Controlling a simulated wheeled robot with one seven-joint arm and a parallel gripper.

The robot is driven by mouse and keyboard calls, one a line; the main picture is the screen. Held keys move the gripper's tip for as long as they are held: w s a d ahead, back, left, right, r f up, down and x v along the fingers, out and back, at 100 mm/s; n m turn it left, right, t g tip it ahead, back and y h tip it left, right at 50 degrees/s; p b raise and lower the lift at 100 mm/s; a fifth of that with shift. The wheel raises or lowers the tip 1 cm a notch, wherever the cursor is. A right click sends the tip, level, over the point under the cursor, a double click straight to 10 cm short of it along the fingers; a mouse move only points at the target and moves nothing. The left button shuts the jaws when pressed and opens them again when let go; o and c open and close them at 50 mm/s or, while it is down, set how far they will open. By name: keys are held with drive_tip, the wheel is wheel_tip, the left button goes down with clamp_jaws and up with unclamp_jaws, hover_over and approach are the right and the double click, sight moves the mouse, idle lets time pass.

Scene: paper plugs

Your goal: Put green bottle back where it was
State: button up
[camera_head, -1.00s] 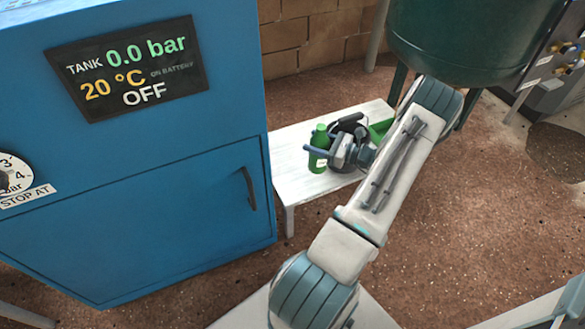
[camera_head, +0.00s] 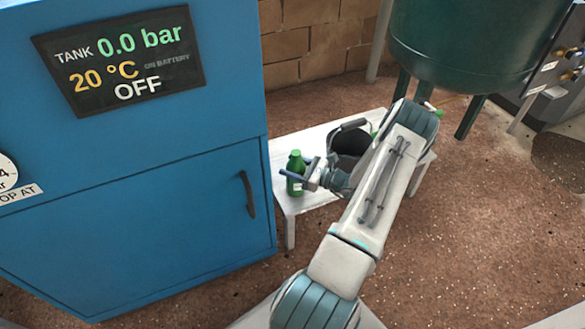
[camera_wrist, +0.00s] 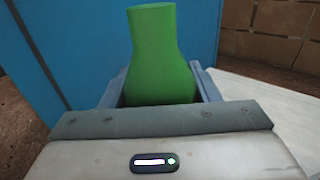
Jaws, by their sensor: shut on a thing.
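The green bottle (camera_head: 296,168) has a pale label and is upright at the left part of the small white table (camera_head: 288,206), near the blue cabinet. My gripper (camera_head: 296,176) is shut on it from the right side. In the wrist view the bottle (camera_wrist: 163,55) stands between the two blue-grey fingers of my gripper (camera_wrist: 160,90). Whether the bottle's base touches the tabletop is hard to tell.
The blue cabinet (camera_head: 150,220) stands just left of the table. A dark container with a handle (camera_head: 350,138) sits behind my gripper on the table. A large dark green tank (camera_head: 465,50) stands at the back right. The table's left front is clear.

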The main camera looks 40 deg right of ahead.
drive_tip(key=shift+f, duration=0.2)
drive_tip(key=o, duration=0.9)
drive_tip(key=shift+r, duration=0.2)
drive_tip(key=shift+s+d, duration=0.15)
drive_tip(key=shift+s, duration=0.15)
drive_tip(key=p+v, duration=0.2)
drive_tip(key=v, duration=0.9)
drive_tip(key=shift+s+d+p, duration=0.1)
drive_tip(key=shift+s+p, duration=0.1)
drive_tip(key=shift+p, duration=0.2)
